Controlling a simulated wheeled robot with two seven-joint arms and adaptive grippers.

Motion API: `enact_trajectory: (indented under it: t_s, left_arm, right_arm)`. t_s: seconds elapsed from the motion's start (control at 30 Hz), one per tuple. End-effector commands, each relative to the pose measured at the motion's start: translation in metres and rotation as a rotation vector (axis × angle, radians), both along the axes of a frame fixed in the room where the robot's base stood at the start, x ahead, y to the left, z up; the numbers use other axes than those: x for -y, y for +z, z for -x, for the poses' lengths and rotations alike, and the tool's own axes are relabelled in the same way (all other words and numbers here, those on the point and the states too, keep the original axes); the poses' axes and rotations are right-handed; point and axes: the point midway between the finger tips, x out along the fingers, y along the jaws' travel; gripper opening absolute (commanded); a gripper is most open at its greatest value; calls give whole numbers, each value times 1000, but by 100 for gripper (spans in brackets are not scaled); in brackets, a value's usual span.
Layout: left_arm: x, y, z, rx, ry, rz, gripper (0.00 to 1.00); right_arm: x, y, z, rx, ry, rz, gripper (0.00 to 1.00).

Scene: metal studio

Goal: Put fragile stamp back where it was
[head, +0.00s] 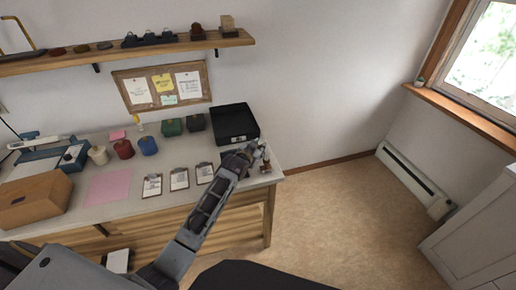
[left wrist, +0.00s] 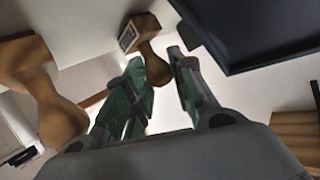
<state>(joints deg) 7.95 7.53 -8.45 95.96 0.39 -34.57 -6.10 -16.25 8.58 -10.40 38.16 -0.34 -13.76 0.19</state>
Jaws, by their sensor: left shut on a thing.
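My left gripper (head: 257,151) is over the right end of the workbench. In the left wrist view its green-padded fingers (left wrist: 160,92) are shut on the handle of a wooden stamp (left wrist: 155,68), whose block has a small framed label. I cannot read the label, so I cannot tell if it says fragile. A second wooden stamp (left wrist: 58,115) stands close by on the left of that view. In the head view a small brown stamp (head: 266,168) shows beside the gripper at the bench corner. The gripper hides part of this area. My right gripper is not in view.
A black tray (head: 235,124) lies just behind the gripper. Several clipboards (head: 179,179), ink bottles and a pink sheet (head: 109,187) cover the bench (head: 85,217). The wall shelf (head: 120,52) holds stamps and a black rack. The floor to the right is clear.

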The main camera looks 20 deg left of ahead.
Motion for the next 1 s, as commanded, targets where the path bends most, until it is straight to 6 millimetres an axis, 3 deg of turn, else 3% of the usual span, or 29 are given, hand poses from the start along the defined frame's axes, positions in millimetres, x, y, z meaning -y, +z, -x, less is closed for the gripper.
enact_trajectory:
  t_s: [0.2,0.4,0.43,0.5,0.8,1.0]
  left_arm:
    - [0,0,0,1,0,0,4]
    - [0,-2,0,1,0,0,4]
    - [0,-3,0,1,0,0,26]
    - [0,-2,0,1,0,0,34]
    - [0,-2,0,1,0,1,34]
    - [0,1,2,1,0,1,34]
  right_arm:
    - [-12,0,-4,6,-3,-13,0]
    - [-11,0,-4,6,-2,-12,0]
    - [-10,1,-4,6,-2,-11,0]
    - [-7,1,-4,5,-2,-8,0]
    - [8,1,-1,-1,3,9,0]
    - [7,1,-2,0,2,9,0]
